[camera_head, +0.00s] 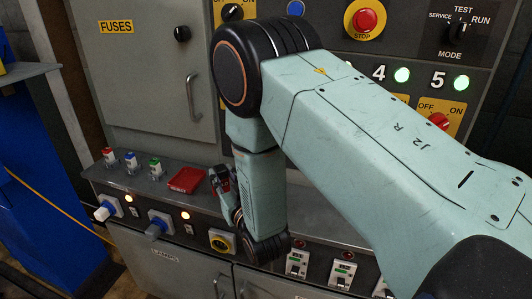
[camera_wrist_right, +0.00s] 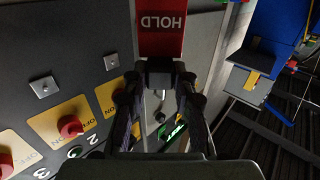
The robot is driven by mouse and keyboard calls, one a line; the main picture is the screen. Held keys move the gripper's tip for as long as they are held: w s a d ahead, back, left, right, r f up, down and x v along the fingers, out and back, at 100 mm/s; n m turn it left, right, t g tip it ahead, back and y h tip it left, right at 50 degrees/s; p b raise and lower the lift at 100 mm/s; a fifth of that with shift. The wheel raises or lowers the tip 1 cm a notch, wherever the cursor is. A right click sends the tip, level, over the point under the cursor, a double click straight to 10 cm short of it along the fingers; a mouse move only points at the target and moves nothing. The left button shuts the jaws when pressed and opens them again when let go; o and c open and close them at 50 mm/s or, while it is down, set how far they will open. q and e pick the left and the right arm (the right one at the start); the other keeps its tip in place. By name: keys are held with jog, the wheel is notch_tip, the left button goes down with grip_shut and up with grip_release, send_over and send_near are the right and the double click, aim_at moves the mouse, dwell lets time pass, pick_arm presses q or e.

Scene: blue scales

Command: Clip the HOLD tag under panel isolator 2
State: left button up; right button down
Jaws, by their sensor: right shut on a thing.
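The red HOLD tag (camera_wrist_right: 163,32) hangs in the jaws of my right gripper (camera_wrist_right: 160,78). Its lettering is upside down in the right wrist view. A dark clip shows between the fingertips. That view also shows yellow isolator plates with red knobs. The middle knob (camera_wrist_right: 70,127) looks like isolator 2, though its number is hard to read. A grey square fitting (camera_wrist_right: 44,87) sits near that plate, apart from the tag. In the head view my right gripper (camera_head: 224,184) is low by the ledge, and my arm hides isolator 2. My left gripper is not in view.
Small coloured-top parts (camera_head: 131,162) stand on the ledge. Plugs (camera_head: 107,210) jut from its front. A blue cabinet (camera_head: 40,170) stands at left.

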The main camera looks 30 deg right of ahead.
jog(key=s+d+r+m+g+h, duration=0.3)
jog(key=d+m+g+h, duration=0.3)
jog(key=d+m+h, duration=0.3)
jog(key=d+r+h, duration=0.1)
jog(key=h, duration=0.2)
jog(key=shift+d+r+h, duration=0.2)
jog(key=shift+r+h, duration=0.2)
jog(key=shift+b+x, duration=1.4)
jog(key=shift+x, duration=1.5)
